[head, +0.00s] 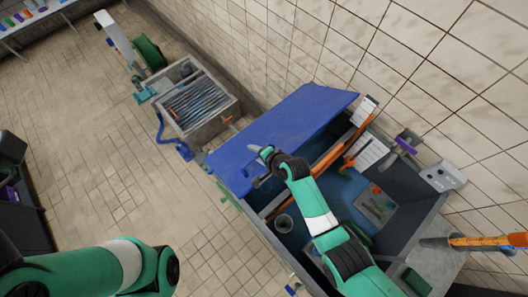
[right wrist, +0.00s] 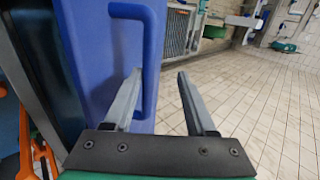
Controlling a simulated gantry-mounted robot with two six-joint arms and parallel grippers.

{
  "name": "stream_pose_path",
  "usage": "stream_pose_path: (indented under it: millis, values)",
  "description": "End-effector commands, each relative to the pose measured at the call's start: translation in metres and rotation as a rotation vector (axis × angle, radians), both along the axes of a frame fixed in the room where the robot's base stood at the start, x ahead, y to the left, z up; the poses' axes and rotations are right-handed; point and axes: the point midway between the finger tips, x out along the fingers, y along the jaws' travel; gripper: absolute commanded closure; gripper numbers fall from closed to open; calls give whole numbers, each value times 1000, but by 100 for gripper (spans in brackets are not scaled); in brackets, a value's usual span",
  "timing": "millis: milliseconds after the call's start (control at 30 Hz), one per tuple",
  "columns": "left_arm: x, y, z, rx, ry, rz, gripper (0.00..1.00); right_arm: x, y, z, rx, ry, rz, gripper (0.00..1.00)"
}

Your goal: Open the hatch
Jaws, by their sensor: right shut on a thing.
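The hatch is a blue panel (head: 300,118) at the far left end of a dark box (head: 405,225) in the head view. Much of the box's inside lies uncovered to the right of the panel. In the right wrist view the hatch (right wrist: 85,50) fills the left side, with a blue loop handle (right wrist: 150,55) on it. My right gripper (head: 262,152) is at the hatch, its two fingers on either side of the handle bar, shut on it; the fingers also show in the right wrist view (right wrist: 158,76). My left arm shows at bottom left, its gripper out of frame.
Inside the box are orange tools, a round cup (head: 284,223) and a small tray (head: 376,204). A grey crate with a grate (head: 205,108) stands beyond the hatch. A tiled wall runs along the right. Tiled floor at left is mostly clear.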

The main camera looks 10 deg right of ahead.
Motion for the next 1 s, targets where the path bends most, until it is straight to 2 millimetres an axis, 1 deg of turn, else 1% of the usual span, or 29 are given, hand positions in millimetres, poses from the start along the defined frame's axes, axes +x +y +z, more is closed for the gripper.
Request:
stream_pose_path:
  millis: [33,167,200,267,333,433,1000]
  values:
    - [0,0,13,0,0,0,50,-6,-4,17,1,-7,-2,51]
    - [0,0,26,0,0,0,50,-23,-13,35,1,-4,-1,51]
    - [0,0,34,0,1,0,50,-27,-15,42,0,-3,-1,51]
    - [0,0,44,0,1,0,50,-32,-18,48,0,-1,-1,51]
    - [0,0,50,0,0,0,50,-37,-20,50,0,-1,-1,51]
    - [0,0,53,0,0,0,50,-40,-22,52,0,-1,-1,51]
    - [0,0,52,0,1,0,50,-41,-23,49,-1,-1,0,51]
